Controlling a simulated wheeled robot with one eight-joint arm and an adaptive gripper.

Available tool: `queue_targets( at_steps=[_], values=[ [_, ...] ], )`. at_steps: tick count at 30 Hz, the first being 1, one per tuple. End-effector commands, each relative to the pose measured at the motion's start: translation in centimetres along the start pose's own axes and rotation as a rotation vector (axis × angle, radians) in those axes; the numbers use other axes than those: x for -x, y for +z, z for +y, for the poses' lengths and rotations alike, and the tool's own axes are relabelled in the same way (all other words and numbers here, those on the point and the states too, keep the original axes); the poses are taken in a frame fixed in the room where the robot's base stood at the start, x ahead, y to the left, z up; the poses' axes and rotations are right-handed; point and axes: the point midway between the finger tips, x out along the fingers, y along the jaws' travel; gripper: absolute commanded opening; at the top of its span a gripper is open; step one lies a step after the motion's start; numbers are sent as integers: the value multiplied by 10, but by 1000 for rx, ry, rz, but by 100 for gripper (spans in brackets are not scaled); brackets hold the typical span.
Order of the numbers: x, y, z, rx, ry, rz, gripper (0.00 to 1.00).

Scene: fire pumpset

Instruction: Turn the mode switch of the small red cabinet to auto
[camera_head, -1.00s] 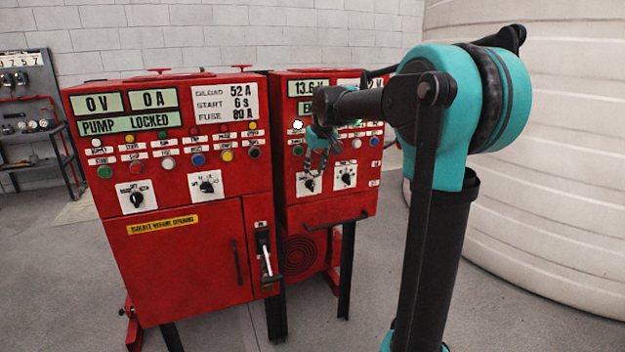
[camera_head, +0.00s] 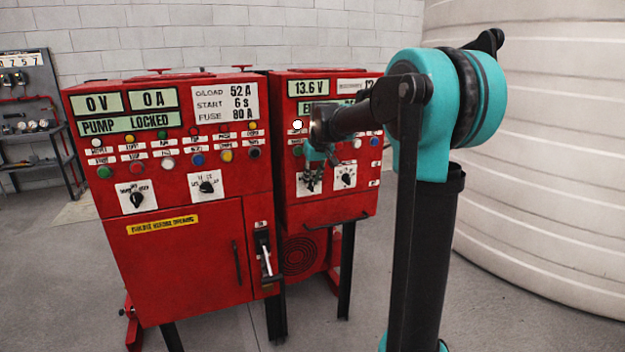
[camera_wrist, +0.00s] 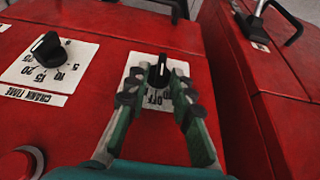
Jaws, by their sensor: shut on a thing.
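The small red cabinet (camera_head: 330,212) stands to the right of a larger red cabinet. Its mode switch is a black knob (camera_wrist: 158,72) on a white plate marked OFF, seen upside down in the wrist view. My gripper (camera_wrist: 158,80) has its green fingers on either side of this knob and is shut on it. In the head view my gripper (camera_head: 311,180) reaches the left switch plate on the cabinet's front and mostly hides the knob. The exact knob setting is hard to read.
A crank time dial (camera_wrist: 48,46) sits beside the mode switch; it also shows in the head view (camera_head: 346,178). Lamps and buttons lie above the switches. A black handle bar (camera_head: 337,220) is below. The larger red cabinet (camera_head: 185,270) stands close on the left.

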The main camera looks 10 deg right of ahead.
Motion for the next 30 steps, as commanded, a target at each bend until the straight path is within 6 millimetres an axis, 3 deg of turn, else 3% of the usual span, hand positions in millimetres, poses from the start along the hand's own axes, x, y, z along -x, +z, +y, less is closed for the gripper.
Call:
queue_targets(
  at_steps=[11,30],
  values=[
    [0,0,4,-33,-72,0,0],
    [-6,2,20,-225,-536,2,0]
  ],
)
